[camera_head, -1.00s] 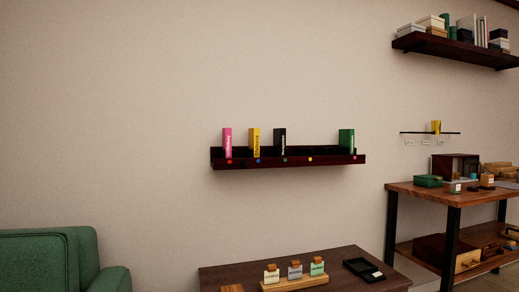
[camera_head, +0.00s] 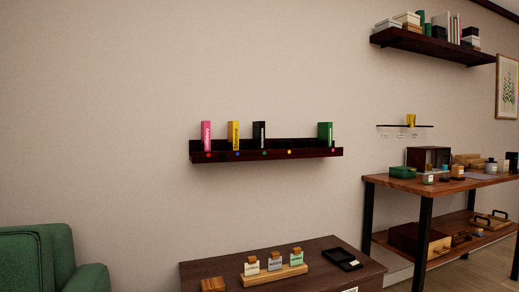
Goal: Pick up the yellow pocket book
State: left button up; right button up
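A yellow upright book-like item (camera_head: 233,135) stands on the dark wall shelf (camera_head: 266,155), between a pink one (camera_head: 206,135) and a black one (camera_head: 259,135). A green one (camera_head: 325,134) stands farther right on the same shelf. Another small yellow item (camera_head: 411,120) stands on a thin wall shelf (camera_head: 392,126) at the right; it is too small to tell what it is. Neither of my grippers shows in the head view.
A low dark table (camera_head: 320,243) below the shelf holds several small bottles on a wooden stand (camera_head: 262,277) and a black tray (camera_head: 343,258). A green armchair (camera_head: 35,258) is at lower left. A cluttered workbench (camera_head: 395,181) stands at right.

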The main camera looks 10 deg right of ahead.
aim_at(232, 127)
jog(key=u, duration=0.3)
jog(key=i+l+u, duration=0.15)
jog(key=u, duration=0.25)
jog(key=i+l+u, duration=0.15)
jog(key=u, duration=0.25)
jog(key=l+u, duration=0.35)
jog(key=i+j, duration=0.05)
